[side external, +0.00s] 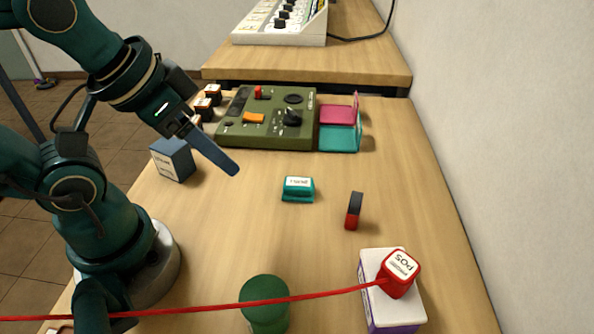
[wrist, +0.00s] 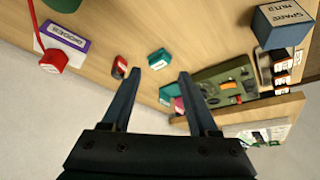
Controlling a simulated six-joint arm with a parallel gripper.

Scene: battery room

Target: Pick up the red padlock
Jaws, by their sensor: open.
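A small red and dark grey piece (side external: 353,211) stands on the bench right of centre, its lower part red and its upper part dark. It best fits the red padlock, though no clear shackle shows. It also appears in the wrist view (wrist: 119,67), just beyond and left of the left fingertip. My gripper (side external: 237,171) is open and empty above the bench, up and left of this piece in the side view. In the wrist view the two fingers (wrist: 159,75) stand apart with nothing between their tips.
A teal labelled block (side external: 298,189) lies left of the piece. A red POS cap (side external: 399,273) with a red cable sits on a white box (side external: 391,321). A green cylinder (side external: 265,305) stands in front; a green control panel (side external: 267,135), pink-and-teal case (side external: 340,138) and blue box (side external: 172,159) stand behind.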

